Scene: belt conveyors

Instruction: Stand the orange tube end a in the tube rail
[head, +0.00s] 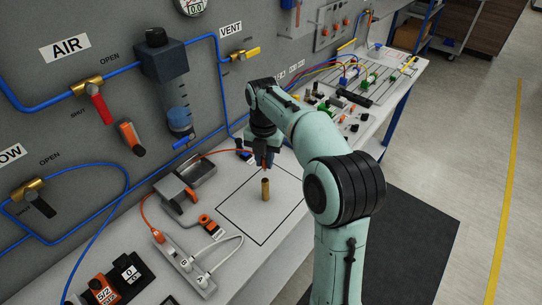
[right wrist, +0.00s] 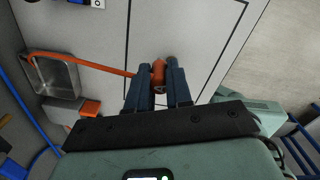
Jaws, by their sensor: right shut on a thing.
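My right gripper (head: 264,158) points down over the bench, inside a black outlined square. In the right wrist view its dark fingers (right wrist: 155,72) are closed around the orange tube's end (right wrist: 158,75). I cannot make out for certain which thing is the tube rail. My left gripper is out of view.
The metal tray (head: 197,168) and a grey block with an orange part (head: 176,193) lie left of the square. A white power strip (head: 184,264) is nearer. The grey wall panel (head: 75,135) with blue pipes rises behind. The square is otherwise clear.

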